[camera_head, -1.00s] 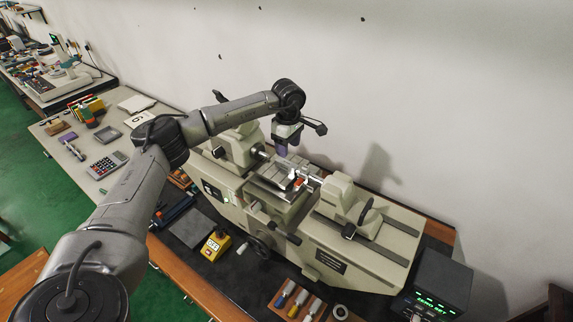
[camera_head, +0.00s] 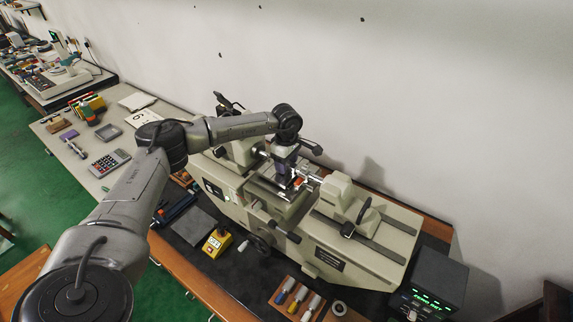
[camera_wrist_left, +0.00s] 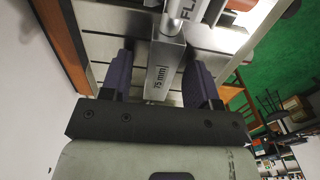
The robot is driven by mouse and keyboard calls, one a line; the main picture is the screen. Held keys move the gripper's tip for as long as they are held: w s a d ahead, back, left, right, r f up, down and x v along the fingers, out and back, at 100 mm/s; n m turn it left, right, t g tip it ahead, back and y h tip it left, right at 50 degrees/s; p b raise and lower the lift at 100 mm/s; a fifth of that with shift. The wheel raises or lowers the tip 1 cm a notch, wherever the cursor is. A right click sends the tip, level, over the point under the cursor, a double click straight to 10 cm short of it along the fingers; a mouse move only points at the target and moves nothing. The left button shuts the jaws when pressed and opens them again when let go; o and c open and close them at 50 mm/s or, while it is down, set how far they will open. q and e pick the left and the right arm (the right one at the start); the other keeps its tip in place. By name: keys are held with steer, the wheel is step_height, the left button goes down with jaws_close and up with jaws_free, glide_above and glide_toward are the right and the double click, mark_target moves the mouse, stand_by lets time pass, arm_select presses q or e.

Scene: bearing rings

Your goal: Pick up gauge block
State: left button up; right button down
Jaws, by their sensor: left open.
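The gauge block, a grey metal bar marked "75 mm" (camera_wrist_left: 163,78), shows in the left wrist view between the two dark purple fingers of my left gripper (camera_wrist_left: 160,84). The fingers are open, with visible gaps on both sides of the block. In the head view my left gripper (camera_head: 283,168) points down over the table of the cream measuring machine (camera_head: 330,240). I cannot make out the block clearly there, behind the gripper. My right gripper is not in view.
A metal spindle (camera_head: 310,176) and a red-orange part (camera_head: 298,183) are close to the gripper. The machine's tailstock (camera_head: 345,203) stands to the right. A yellow box (camera_head: 216,243), a tool tray (camera_head: 298,300) and a display unit (camera_head: 436,285) are in front.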

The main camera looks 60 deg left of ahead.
arm_select(q)
steer(key=shift+c, duration=0.5)
steer(key=shift+r, duration=0.1)
jaws_close()
